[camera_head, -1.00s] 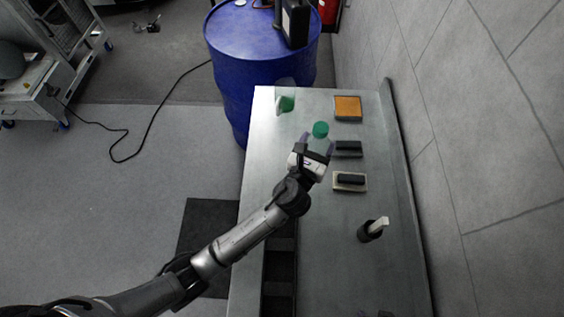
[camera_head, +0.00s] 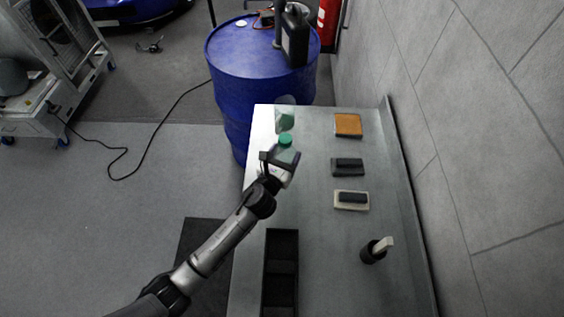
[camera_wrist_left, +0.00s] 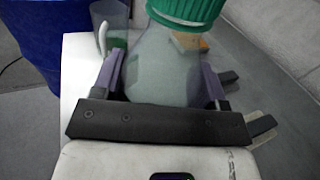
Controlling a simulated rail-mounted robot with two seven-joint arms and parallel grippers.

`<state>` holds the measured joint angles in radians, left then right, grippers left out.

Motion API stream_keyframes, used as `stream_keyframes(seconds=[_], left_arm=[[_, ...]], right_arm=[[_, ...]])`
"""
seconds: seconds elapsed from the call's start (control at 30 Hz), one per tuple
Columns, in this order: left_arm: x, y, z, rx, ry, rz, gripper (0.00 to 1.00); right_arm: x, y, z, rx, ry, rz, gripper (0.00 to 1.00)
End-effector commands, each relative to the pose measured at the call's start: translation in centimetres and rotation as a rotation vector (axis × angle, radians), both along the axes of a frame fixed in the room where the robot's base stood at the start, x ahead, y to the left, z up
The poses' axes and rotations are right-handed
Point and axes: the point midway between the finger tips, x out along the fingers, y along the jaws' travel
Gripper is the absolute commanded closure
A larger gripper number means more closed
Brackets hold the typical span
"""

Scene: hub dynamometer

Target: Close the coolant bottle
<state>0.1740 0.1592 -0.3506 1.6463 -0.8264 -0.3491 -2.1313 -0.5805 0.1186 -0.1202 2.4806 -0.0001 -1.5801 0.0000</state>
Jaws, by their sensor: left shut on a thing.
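The coolant bottle is a pale, translucent bottle (camera_wrist_left: 165,65) with a ribbed green cap (camera_wrist_left: 190,10) on its neck. I cannot tell whether the cap is tight. My left gripper (camera_wrist_left: 162,85) is shut around the bottle's body, one purple-grey finger on each side. In the head view the green cap (camera_head: 285,139) shows just past my left gripper (camera_head: 283,158), near the bench's far left part. A clear jug (camera_head: 285,113) with green liquid stands just beyond the bottle; it also shows in the left wrist view (camera_wrist_left: 108,22). My right gripper is out of view.
The bench (camera_head: 320,230) runs along the wall. An orange sponge (camera_head: 348,124), a black block (camera_head: 347,165), a beige-and-black brush (camera_head: 351,199) and a dark cup (camera_head: 373,251) stand to the right. A black tray (camera_head: 282,245) is nearer. A blue drum (camera_head: 258,75) stands behind.

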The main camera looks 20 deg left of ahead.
Motion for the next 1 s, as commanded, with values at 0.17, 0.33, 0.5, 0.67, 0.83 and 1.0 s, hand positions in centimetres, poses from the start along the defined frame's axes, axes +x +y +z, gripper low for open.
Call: stream_keyframes(seconds=[0.17,0.33,0.5,0.67,0.83,1.0], left_arm=[[0.3,1.0,-0.6,0.001,-0.001,0.0,1.0],[0.3,1.1,-0.6,0.001,-0.001,0.0,1.0],[0.3,1.1,-0.7,0.0,-0.001,0.0,1.0],[0.3,1.0,-2.8,-0.004,0.002,0.001,1.0],[0.3,1.1,-4.5,-0.001,0.001,0.001,1.0],[0.3,1.0,-4.7,0.0,-0.001,-0.001,1.0]], right_arm=[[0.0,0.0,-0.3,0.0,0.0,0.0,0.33],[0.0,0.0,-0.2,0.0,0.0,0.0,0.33],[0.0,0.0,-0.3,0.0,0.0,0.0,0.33],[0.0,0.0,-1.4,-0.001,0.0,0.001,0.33],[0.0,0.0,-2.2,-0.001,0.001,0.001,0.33],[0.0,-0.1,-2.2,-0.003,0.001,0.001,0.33]])
